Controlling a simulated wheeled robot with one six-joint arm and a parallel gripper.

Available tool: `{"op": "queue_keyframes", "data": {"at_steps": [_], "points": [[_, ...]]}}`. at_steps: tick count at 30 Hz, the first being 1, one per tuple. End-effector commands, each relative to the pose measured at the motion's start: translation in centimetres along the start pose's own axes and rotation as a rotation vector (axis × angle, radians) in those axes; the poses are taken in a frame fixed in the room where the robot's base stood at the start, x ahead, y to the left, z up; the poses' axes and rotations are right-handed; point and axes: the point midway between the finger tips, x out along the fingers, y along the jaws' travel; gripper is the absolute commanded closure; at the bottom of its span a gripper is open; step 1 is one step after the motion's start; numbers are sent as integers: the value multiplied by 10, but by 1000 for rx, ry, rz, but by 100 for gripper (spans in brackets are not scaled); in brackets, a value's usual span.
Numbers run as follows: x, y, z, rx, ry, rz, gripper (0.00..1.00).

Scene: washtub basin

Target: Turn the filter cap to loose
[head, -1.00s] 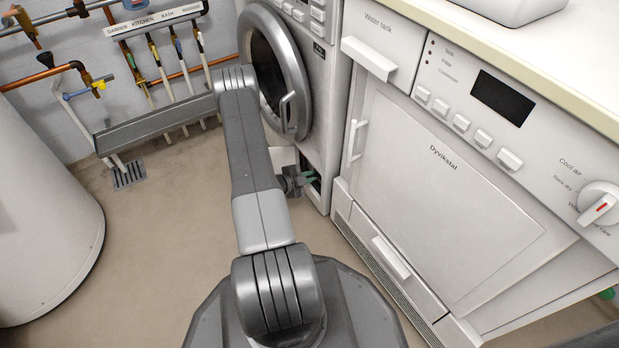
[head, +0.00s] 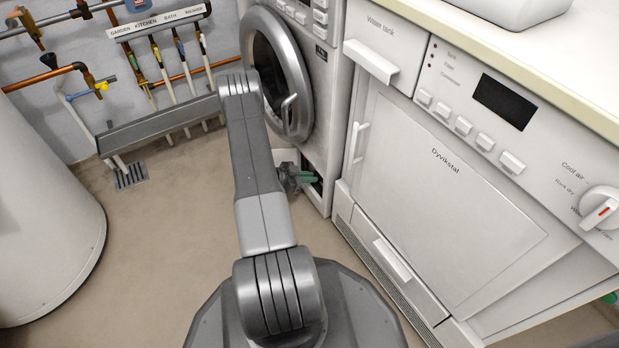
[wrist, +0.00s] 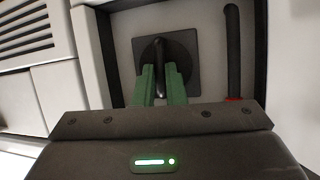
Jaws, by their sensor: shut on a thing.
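The filter cap (wrist: 176,50) is a dark round cap with a raised grip bar, set on a dark square plate inside a recess low on the washing machine. In the wrist view my gripper (wrist: 163,72) has its two green fingers on either side of the cap's bar, shut on it. The fingers hide the lower part of the cap. In the head view my gripper (head: 308,178) reaches into the small opening at the bottom of the washing machine (head: 318,120), and the cap itself is hidden there.
A dark hose with a red end (wrist: 232,50) hangs in the recess right of the cap. The recess walls are close around the fingers. The dryer (head: 420,180) stands right of the washing machine. A white water tank (head: 45,200) stands at left; the floor between is clear.

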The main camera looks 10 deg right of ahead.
Motion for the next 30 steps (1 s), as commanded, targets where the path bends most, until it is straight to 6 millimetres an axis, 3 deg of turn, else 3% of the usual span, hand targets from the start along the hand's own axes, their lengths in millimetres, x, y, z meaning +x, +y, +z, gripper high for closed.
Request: {"op": "queue_keyframes", "data": {"at_steps": [18, 19, 22, 30], "points": [[0, -1, 0, -39, 10, 15, 100], [0, -1, 0, -38, 10, 15, 86], [0, -1, 0, -38, 10, 15, 68], [-1, -1, 0, -38, 10, 14, 68]]}}
